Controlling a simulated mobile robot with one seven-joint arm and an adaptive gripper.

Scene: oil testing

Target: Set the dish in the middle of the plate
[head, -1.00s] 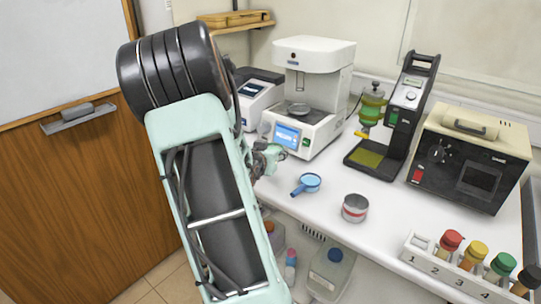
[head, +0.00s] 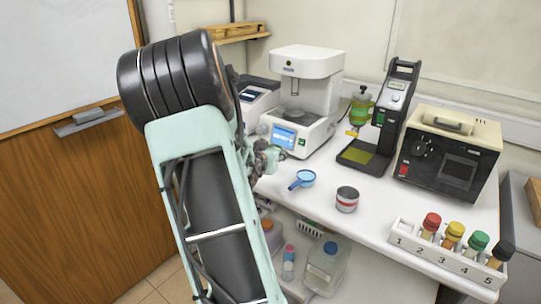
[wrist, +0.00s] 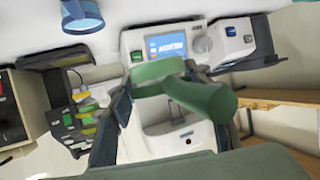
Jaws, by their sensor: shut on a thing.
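A green dish with a thick handle (wrist: 207,100) is between my gripper's dark fingers (wrist: 168,108) in the wrist view, and my gripper is shut on it. In the head view my gripper (head: 266,158) is partly hidden by my arm, over the left part of the bench before the white machine (head: 306,75). The held dish is hard to make out there. A small round metal plate (head: 293,113) sits inside the machine, below its head. The held dish is apart from this plate. In the wrist view the machine's screen (wrist: 168,45) shows behind the dish.
A blue dish with a handle (head: 306,178) and a metal tin (head: 347,199) stand on the bench in front. A black tester (head: 380,120), a beige-topped box (head: 450,155) and a bottle rack (head: 440,252) are to the right. A shelf (head: 230,32) hangs behind.

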